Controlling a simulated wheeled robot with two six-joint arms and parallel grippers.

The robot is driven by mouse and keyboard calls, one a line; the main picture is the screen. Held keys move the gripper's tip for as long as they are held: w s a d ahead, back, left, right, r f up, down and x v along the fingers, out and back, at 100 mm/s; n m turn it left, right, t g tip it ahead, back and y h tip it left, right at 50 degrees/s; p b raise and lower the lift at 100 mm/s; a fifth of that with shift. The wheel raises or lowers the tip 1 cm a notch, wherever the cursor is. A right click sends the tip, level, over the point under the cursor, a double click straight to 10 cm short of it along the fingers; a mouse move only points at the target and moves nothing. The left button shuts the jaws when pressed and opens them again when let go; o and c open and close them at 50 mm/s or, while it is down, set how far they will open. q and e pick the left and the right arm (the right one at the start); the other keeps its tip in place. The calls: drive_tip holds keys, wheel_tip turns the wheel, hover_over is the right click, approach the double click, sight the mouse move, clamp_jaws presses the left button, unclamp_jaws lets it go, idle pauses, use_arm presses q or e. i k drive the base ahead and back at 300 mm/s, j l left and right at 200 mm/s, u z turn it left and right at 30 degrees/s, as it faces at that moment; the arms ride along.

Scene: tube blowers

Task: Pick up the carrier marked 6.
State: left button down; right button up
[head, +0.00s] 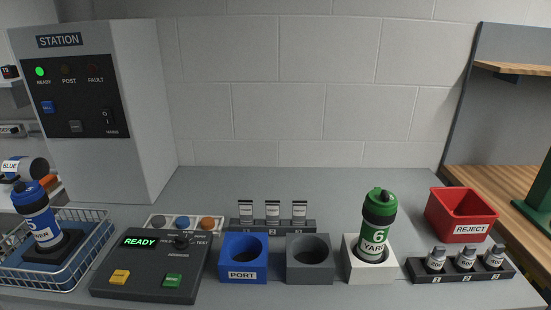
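A green carrier (374,240) with a large white 6 on its side stands upright in a white square holder (375,272) at centre right. It has a green cap and a black band below the cap. Its lower end is hidden inside the holder. A second carrier (39,222), blue with a black band, leans in a blue tray with a wire basket (72,268) at the far left; its marking is too small to read. Neither of my grippers is in the head view.
Left of the white holder stand an empty grey holder (310,274) and a blue PORT block (243,273). A red REJECT bin (462,227) and a black rack of small vials (425,277) stand to the right. The control box (140,285) shows READY.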

sight(377, 220)
drive_tip(key=k+l, duration=0.2)
drive_tip(key=l, duration=0.15)
drive_tip(key=k+l+z, duration=0.1)
drive_tip(key=l, duration=0.3)
drive_tip(key=k+l, duration=0.2)
drive_tip(key=l, duration=0.2)
